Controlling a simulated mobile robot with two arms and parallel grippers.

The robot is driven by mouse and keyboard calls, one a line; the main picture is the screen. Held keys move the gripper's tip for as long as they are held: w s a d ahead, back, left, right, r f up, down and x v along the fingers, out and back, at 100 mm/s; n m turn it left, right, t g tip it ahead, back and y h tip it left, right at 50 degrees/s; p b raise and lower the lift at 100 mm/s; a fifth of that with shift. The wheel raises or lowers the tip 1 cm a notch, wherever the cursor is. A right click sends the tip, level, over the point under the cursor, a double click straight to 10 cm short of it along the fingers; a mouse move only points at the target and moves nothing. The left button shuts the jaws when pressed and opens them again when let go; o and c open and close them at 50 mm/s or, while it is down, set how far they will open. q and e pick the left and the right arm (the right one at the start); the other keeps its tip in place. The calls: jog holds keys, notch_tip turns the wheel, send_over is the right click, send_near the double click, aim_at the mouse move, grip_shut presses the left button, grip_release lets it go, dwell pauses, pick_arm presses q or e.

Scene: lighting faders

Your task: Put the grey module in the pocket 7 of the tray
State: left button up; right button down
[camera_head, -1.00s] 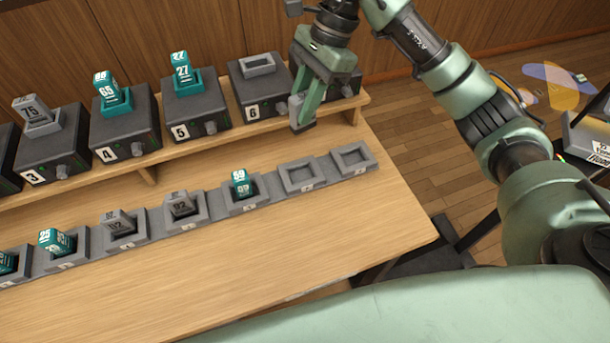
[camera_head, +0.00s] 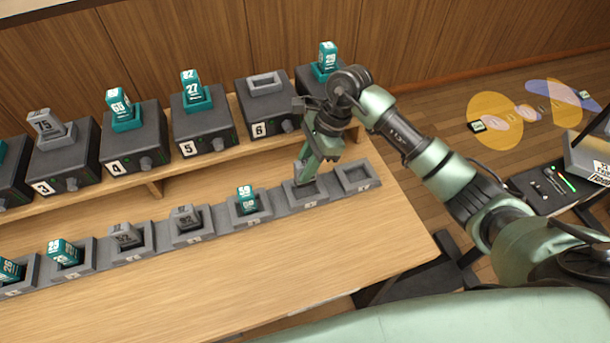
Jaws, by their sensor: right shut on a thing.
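My right gripper (camera_head: 306,180) is shut on the grey module, which its fingers mostly hide. Its fingertips point down at the second pocket from the right end of the grey tray (camera_head: 304,194). The module's lower end seems to be at or just inside that pocket; I cannot tell whether it is seated. The pocket labels are too small to read. The rightmost pocket (camera_head: 356,177) is empty. A teal module (camera_head: 246,198) stands in the pocket left of the gripper. My left gripper is not in view.
Dark numbered boxes stand on the shelf behind; box 6 (camera_head: 264,105) has an empty socket. A teal module (camera_head: 326,62) stands on the box behind my right arm. The front tabletop (camera_head: 230,275) is clear.

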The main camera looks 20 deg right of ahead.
notch_tip(320, 180, down, 4)
jog(key=shift+f+p, duration=0.1)
jog(key=shift+p, duration=0.2)
jog(key=shift+f, duration=0.2)
jog(key=c, duration=1.3)
grip_release()
jog(key=shift+o, duration=0.2)
